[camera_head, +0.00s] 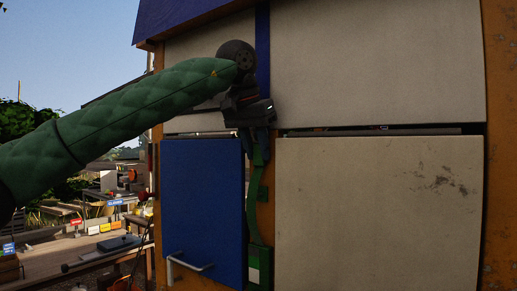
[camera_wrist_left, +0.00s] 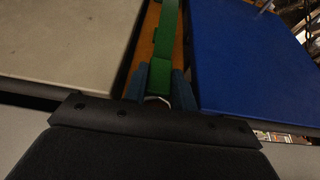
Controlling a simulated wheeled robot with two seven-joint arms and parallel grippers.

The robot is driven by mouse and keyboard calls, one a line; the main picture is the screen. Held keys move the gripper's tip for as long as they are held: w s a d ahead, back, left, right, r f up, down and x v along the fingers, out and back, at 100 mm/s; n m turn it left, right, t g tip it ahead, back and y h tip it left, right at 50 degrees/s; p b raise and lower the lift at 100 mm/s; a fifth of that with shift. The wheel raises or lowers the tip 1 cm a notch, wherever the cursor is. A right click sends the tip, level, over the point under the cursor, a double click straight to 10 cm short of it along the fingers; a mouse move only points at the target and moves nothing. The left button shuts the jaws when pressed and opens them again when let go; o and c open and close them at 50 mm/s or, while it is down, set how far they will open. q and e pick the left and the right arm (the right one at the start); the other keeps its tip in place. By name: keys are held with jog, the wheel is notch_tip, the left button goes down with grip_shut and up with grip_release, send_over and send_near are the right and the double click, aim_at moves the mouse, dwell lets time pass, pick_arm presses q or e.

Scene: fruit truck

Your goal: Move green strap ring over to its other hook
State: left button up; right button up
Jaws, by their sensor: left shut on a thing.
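The green strap (camera_head: 254,205) hangs down the orange post between the blue door and the pale panel in the head view. A green block with a pale patch (camera_head: 258,266) is at its lower end. My left gripper (camera_head: 262,135) is at the strap's upper end, shut on the ring there. In the left wrist view the strap (camera_wrist_left: 166,35) runs away from between the blue fingertips (camera_wrist_left: 158,85), and a small pale metal edge of the ring (camera_wrist_left: 156,98) shows between them. The hooks are hidden or cannot be made out. My right gripper is not in view.
The blue door (camera_head: 202,215) with a metal handle (camera_head: 190,266) is left of the strap. Pale panels (camera_head: 380,210) fill the right side. A blue upright (camera_head: 262,40) runs above the gripper. Market stalls stand at the far left.

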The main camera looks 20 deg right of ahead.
pick_arm(q)
jog(key=shift+r+p, duration=0.35)
jog(key=shift+r, duration=0.05)
jog(key=shift+s+a, duration=0.15)
jog(key=shift+a, duration=0.05)
jog(key=shift+s+a+r+b, duration=0.25)
jog(key=shift+s+a, duration=0.35)
jog(key=shift+a, duration=0.2)
jog(key=shift+s+a+r+b, duration=0.1)
jog(key=shift+s+a+b, duration=0.1)
jog(key=shift+s+a, duration=0.5)
jog(key=shift+w, duration=0.1)
